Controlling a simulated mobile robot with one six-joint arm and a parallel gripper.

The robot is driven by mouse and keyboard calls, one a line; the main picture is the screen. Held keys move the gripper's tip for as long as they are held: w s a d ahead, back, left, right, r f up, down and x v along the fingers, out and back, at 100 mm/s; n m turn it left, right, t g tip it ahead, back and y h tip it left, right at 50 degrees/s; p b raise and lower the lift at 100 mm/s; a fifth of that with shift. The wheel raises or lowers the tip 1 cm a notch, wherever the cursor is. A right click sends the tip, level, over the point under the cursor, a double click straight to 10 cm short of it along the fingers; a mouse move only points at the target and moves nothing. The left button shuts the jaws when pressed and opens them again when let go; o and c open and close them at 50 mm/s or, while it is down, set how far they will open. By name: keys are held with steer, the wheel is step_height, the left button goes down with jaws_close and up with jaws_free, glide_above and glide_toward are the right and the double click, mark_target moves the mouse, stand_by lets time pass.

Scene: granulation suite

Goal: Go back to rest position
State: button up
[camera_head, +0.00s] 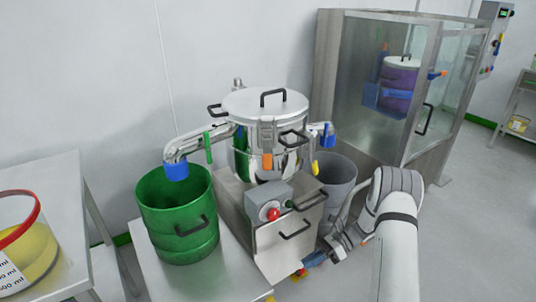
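My white arm comes up from the lower right and bends at its grey joint toward the machine. My gripper (336,246) is at the arm's dark end, low beside the right front of the steel machine (285,240) and just in front of the grey bucket (335,175). It is small and partly covered by my own wrist, so I cannot make out its fingers or whether it touches or holds anything.
A lidded steel pot (265,108) tops the machine. A green bucket (180,220) stands left under a blue-ended pipe (188,148). A glass cabinet (395,85) stands behind right. A table (75,185) is at left. Floor at right is clear.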

steer(key=s+r+n+h+p, duration=0.3)
steer(key=r+n, duration=0.1)
steer(key=r, duration=0.6)
steer(key=s+a+r+n+t+h+p, duration=0.1)
steer(key=s+r+n+h+p, duration=0.15)
steer(key=r, duration=0.75)
steer(key=s+r+n+h+p, duration=0.2)
steer(key=s+r+n+p, duration=0.15)
steer(key=r, duration=0.65)
steer(key=s+d+r+n+t+h+p, duration=0.2)
steer(key=s+r+n+t+h+p, duration=0.3)
steer(key=s+r, duration=0.9)
steer(key=shift+s+r+n+t+p, duration=0.4)
steer(key=shift+r+n+t+p, duration=0.3)
steer(key=shift+r+n+p, duration=1.65)
steer(key=shift+o, duration=0.3)
steer(key=shift+f+n+h+b, duration=0.25)
steer(key=shift+f+n+b, duration=0.1)
steer(key=shift+n+b, duration=0.3)
